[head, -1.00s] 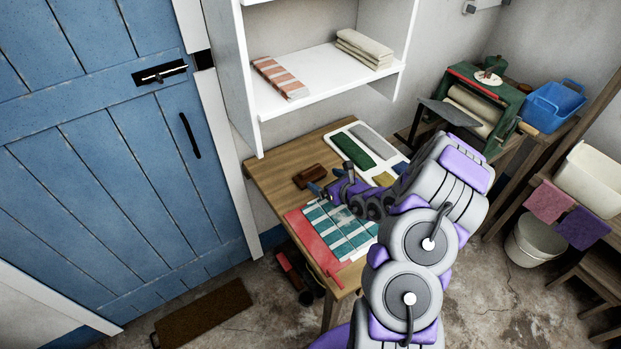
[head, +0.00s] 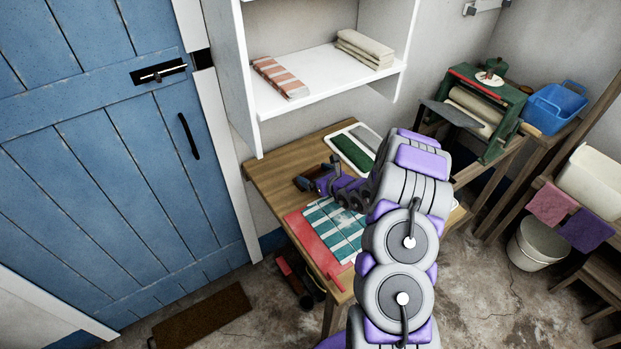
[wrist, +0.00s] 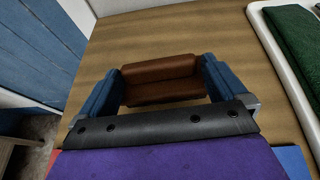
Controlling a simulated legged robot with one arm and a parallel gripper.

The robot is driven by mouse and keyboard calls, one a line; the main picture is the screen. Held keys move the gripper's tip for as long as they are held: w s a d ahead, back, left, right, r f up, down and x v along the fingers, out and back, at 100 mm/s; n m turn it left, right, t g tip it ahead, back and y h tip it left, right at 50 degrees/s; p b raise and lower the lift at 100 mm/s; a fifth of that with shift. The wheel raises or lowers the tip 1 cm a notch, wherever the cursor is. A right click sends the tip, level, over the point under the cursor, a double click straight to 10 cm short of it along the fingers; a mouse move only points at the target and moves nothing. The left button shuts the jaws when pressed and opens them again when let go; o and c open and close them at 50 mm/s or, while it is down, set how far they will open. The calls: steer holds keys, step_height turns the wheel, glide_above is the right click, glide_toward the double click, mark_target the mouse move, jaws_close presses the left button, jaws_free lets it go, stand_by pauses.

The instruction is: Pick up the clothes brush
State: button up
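The clothes brush is a brown wooden block (wrist: 160,80) lying on the wooden table, seen in the wrist view. In the head view the brush (head: 312,171) is partly covered by my gripper (head: 318,175). In the wrist view my gripper (wrist: 162,82) has its two blue fingers spread wide, one at each end of the brush. Little gap shows between the fingers and the brush ends, and I cannot tell whether they touch it. The brush appears to rest on the table.
A red, teal and white striped cloth (head: 333,230) lies at the table's front. A white tray (head: 338,140) with a green item (head: 351,153) stands to the right of the brush. A white shelf (head: 325,80) hangs above the table. The blue door (head: 110,170) is at the left.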

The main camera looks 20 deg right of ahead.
steer(key=c, duration=0.7)
steer(key=shift+r, duration=0.1)
steer(key=shift+c, duration=0.2)
